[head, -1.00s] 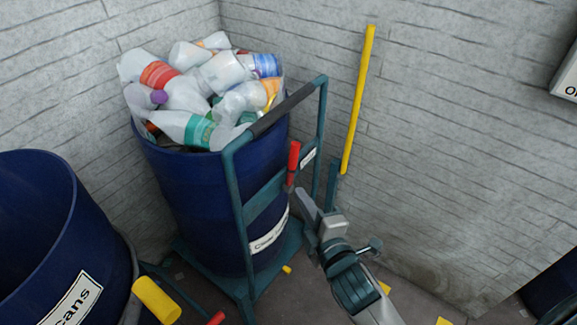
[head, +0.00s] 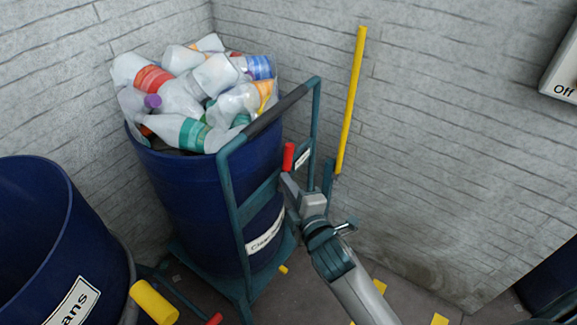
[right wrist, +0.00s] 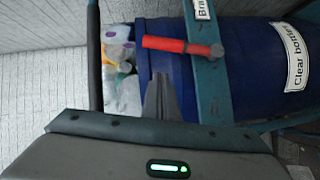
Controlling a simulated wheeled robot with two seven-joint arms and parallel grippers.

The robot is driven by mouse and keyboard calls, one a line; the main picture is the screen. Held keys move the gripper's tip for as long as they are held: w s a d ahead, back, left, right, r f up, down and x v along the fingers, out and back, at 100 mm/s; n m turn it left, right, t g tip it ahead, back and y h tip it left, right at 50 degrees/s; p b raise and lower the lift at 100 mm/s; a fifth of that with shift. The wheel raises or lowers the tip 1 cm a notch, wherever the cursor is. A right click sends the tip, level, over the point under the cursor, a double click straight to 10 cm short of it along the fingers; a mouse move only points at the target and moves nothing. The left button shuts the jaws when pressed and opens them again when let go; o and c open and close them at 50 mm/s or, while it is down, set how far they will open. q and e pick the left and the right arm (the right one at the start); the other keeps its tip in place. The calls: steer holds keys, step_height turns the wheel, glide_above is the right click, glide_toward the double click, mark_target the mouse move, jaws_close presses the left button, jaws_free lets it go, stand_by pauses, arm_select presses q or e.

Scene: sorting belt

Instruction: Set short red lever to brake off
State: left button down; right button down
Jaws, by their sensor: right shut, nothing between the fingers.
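The short red lever (head: 289,157) stands upright on the crossbar of the teal trolley (head: 228,195), in front of the blue drum of bottles. In the right wrist view the red lever (right wrist: 175,45) runs sideways from a pivot on the teal bar, by a partly cut-off label (right wrist: 202,8) reading "Bra". My right gripper (head: 286,179) is shut and empty. Its fingertips hide the lever's lower part in the head view. In the right wrist view the fingertips (right wrist: 159,80) are just below the lever; I cannot tell if they touch it. My left gripper is out of view.
The blue drum (head: 190,190) is heaped with clear bottles (head: 200,95). A long yellow bar (head: 350,100) rises right of the trolley. Another blue drum (head: 35,230) and a yellow cylinder (head: 155,301) are at left. A grey wall (head: 440,130) stands behind.

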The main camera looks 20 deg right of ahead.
mark_target(289, 167)
steer(key=w, duration=0.2)
steer(key=w+d, duration=0.1)
steer(key=w+f+p, duration=0.1)
steer(key=w, duration=0.1)
steer(key=shift+w+d, duration=0.35)
steer(key=shift+w+d+f, duration=0.15)
steer(key=shift+w+d, duration=0.1)
steer(key=shift+w, duration=0.05)
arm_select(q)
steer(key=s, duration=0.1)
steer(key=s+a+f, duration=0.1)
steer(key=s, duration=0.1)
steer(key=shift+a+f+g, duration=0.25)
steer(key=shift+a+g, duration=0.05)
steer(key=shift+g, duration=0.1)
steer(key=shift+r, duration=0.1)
